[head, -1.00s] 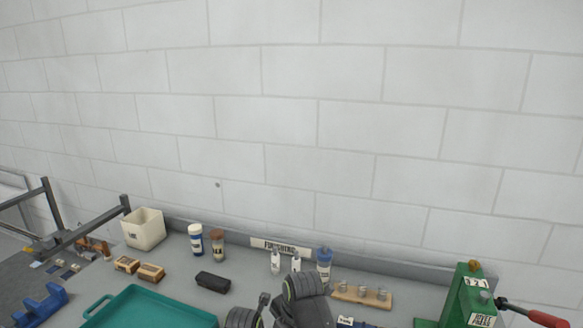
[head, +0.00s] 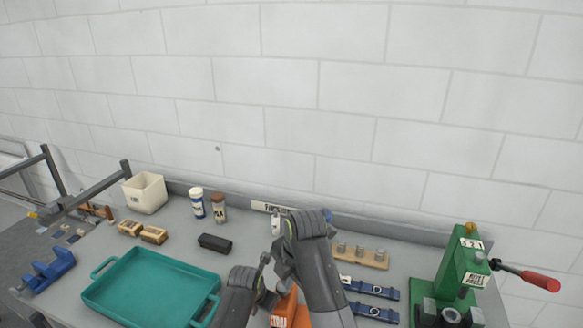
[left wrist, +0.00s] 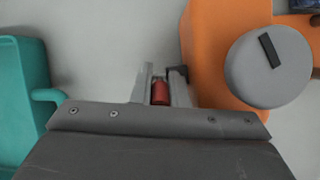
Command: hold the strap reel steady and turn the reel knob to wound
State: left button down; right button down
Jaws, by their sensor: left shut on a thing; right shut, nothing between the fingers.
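The strap reel is an orange body (left wrist: 205,48) at the right of the left wrist view, carrying a round grey knob (left wrist: 262,82) with a dark pointer mark. In the head view the orange body (head: 303,316) shows at the bottom, partly covered by my arms. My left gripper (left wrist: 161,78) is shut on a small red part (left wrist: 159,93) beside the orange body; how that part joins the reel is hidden. My right gripper (head: 284,282) is shut and empty, just above the reel in the head view. Whether it touches the knob is hidden.
A teal tray (head: 212,300) lies left of the reel. A black block (head: 215,243), two bottles and a white bin (head: 146,192) stand behind. Blue straps (head: 372,290), a wooden peg board (head: 362,257) and a green press (head: 455,270) with a red-tipped lever are at right.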

aim_at(283, 290)
jog(key=shift+r, duration=0.15)
jog(key=shift+w+d+f, duration=0.35)
jog(key=shift+w+f, duration=0.05)
jog(key=shift+f, duration=0.6)
jog(key=shift+w+d+f, duration=0.3)
jog(key=shift+w+f, duration=0.05)
jog(key=shift+f, duration=0.7)
jog(key=shift+w+d+f, duration=0.35)
jog(key=shift+w+f, duration=0.05)
jog(key=shift+f, duration=0.6)
jog(key=shift+w+a, duration=0.1)
jog(key=shift+a, duration=0.1)
